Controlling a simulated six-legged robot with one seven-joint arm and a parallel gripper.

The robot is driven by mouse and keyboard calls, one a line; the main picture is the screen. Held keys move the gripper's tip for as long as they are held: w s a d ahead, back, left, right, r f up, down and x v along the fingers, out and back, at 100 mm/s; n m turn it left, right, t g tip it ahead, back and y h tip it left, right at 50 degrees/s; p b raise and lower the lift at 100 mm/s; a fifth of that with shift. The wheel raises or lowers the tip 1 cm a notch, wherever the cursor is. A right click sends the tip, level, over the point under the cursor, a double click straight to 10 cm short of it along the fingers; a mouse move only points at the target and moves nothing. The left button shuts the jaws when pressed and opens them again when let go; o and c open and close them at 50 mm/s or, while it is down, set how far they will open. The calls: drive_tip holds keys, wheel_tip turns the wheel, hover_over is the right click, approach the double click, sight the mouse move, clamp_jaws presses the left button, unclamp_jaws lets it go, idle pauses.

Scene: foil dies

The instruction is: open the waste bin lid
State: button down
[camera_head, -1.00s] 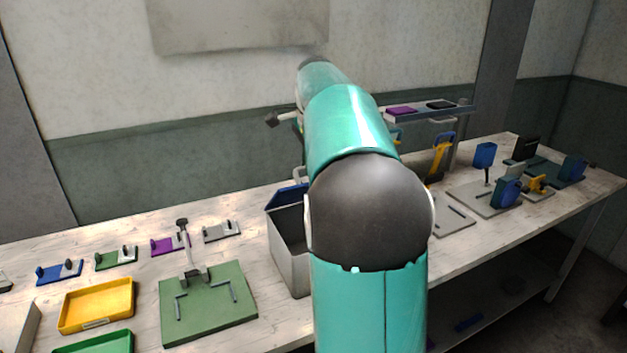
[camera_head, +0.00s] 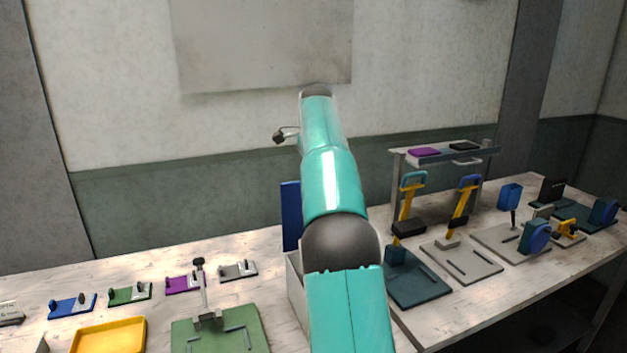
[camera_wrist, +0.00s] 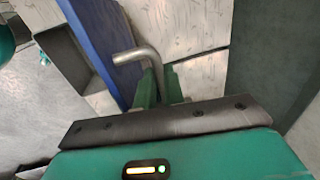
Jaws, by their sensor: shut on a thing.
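The waste bin (camera_head: 296,290) is a pale grey box on the bench, partly hidden behind my arm. Its blue lid (camera_head: 291,215) stands about upright at the back of the bin. In the wrist view the lid (camera_wrist: 96,42) is a long blue panel with a bent metal handle (camera_wrist: 136,54) on it. My gripper (camera_wrist: 160,84) has its green fingers shut on this handle. In the head view my gripper is hidden behind my arm.
Left of the bin are a green fixture plate (camera_head: 250,335), a yellow tray (camera_head: 110,335) and several small clamps. To the right stand toggle presses with yellow levers (camera_head: 409,205) and a raised shelf (camera_head: 440,155). The wall is close behind the bench.

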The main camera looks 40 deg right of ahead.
drive_tip(key=shift+w, duration=0.3)
drive_tip(key=c, duration=1.5)
unclamp_jaws()
drive_tip(key=shift+a+r, duration=0.1)
drive_tip(key=shift+r, duration=1.35)
drive_tip(key=s+a+r, duration=0.2)
drive_tip(key=s+r, duration=0.1)
drive_tip(key=s, duration=0.1)
drive_tip(key=s+a+r, duration=0.2)
drive_tip(key=s+r, duration=0.1)
drive_tip(key=s, duration=0.1)
drive_tip(key=s+a+r, duration=0.2)
drive_tip(key=s+r, duration=0.2)
drive_tip(key=shift+s+a+r, duration=0.1)
drive_tip(key=shift+a, duration=0.3)
